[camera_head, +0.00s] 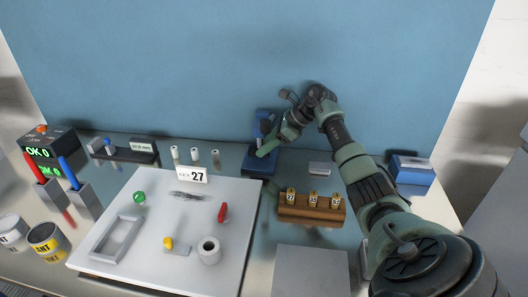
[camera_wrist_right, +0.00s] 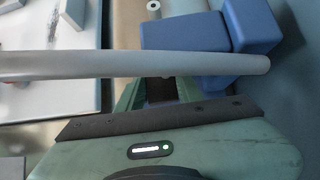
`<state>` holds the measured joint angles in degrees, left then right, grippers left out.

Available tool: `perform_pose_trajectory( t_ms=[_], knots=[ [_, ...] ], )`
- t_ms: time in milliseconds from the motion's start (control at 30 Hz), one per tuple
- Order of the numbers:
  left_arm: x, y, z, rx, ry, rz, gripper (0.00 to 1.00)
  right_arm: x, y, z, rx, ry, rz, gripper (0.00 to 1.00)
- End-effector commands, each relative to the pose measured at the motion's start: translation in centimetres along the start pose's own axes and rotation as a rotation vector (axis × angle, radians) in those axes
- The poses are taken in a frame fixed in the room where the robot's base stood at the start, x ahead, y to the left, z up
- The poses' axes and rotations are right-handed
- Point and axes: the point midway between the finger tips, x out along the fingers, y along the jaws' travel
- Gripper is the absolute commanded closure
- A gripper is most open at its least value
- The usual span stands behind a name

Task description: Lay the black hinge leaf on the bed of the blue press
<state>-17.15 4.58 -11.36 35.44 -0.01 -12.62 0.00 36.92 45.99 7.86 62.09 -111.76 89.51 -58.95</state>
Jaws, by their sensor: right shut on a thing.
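The blue press (camera_head: 262,163) stands at the back of the table, right of the white board. It also shows as blue blocks in the right wrist view (camera_wrist_right: 185,35). My right gripper (camera_head: 266,148) is at the press, pointing down over its front. In the right wrist view its green fingers (camera_wrist_right: 160,90) are shut on a dark piece (camera_wrist_right: 160,88), taken as the black hinge leaf. A grey bar (camera_wrist_right: 60,65) crosses in front of the fingers and hides most of it. Whether the piece touches the bed cannot be told. My left gripper is out of view.
The white board (camera_head: 135,195), left of the press, carries a green ball (camera_head: 139,197), a grey frame (camera_head: 117,238) and a white roll (camera_head: 209,250). A wooden rack (camera_head: 311,209) with three small cans stands front right of the press. A blue box (camera_head: 411,171) stands farther right.

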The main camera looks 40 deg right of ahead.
Motion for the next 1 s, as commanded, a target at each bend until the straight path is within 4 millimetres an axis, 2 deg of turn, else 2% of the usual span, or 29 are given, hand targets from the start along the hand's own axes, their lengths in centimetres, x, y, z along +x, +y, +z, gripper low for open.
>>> perform_pose_trajectory(
  t_ms=[33, 200, 633, 667, 700, 733, 1000],
  knots=[
    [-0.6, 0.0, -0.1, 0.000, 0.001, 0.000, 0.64, 0.5, 0.1, 0.5, 0.002, -0.003, 0.005, 1.00],
    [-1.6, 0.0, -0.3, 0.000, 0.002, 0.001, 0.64, 2.4, 0.1, -1.4, 0.002, -0.003, 0.004, 1.00],
    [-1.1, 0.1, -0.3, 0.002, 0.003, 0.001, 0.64, 3.1, 0.0, -2.3, -0.001, -0.001, 0.001, 1.00],
    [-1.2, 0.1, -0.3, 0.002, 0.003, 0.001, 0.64, 3.0, 0.0, -2.3, 0.000, 0.000, 0.001, 0.59],
    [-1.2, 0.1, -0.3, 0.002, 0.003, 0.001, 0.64, 3.0, 0.0, -2.2, 0.000, 0.000, 0.001, 0.48],
    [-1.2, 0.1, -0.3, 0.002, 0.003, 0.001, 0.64, 3.0, 0.0, -2.2, 0.000, 0.000, 0.001, 0.43],
    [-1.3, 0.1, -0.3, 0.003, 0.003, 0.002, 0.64, 3.0, 0.1, -2.2, 0.000, -0.001, 0.002, 0.43]
  ],
)
